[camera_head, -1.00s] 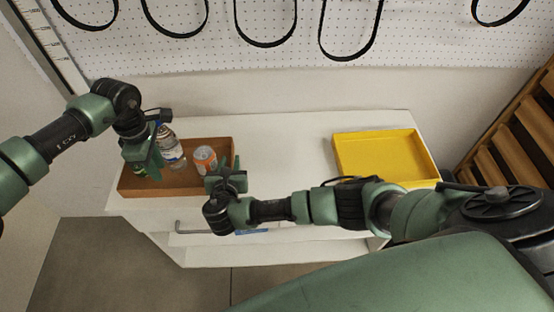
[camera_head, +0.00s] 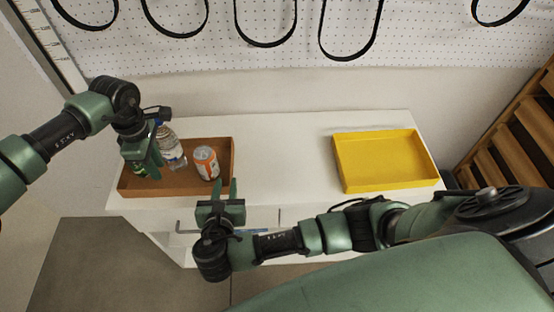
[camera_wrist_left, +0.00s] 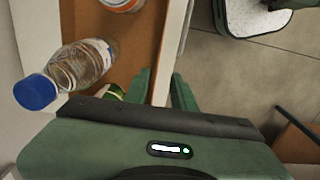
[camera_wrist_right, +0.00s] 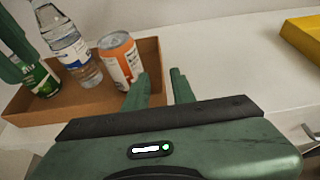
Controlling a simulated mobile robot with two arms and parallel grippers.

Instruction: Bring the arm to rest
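My left gripper (camera_head: 148,168) hangs over the left part of the brown tray (camera_head: 180,187). A green container (camera_wrist_right: 42,82) stands in the tray close by the left fingers, partly hidden. My right gripper (camera_head: 226,188) is in front of the tray's right front corner, fingers pointing toward the back. The right wrist view shows its fingers (camera_wrist_right: 158,82) apart and empty, with the orange can (camera_wrist_right: 120,62) beyond them.
A clear water bottle (camera_head: 170,150) with a blue cap and the orange can (camera_head: 206,163) stand in the brown tray. A yellow tray (camera_head: 385,160) is empty at the right of the white cabinet top (camera_head: 285,160). The top between the trays is clear.

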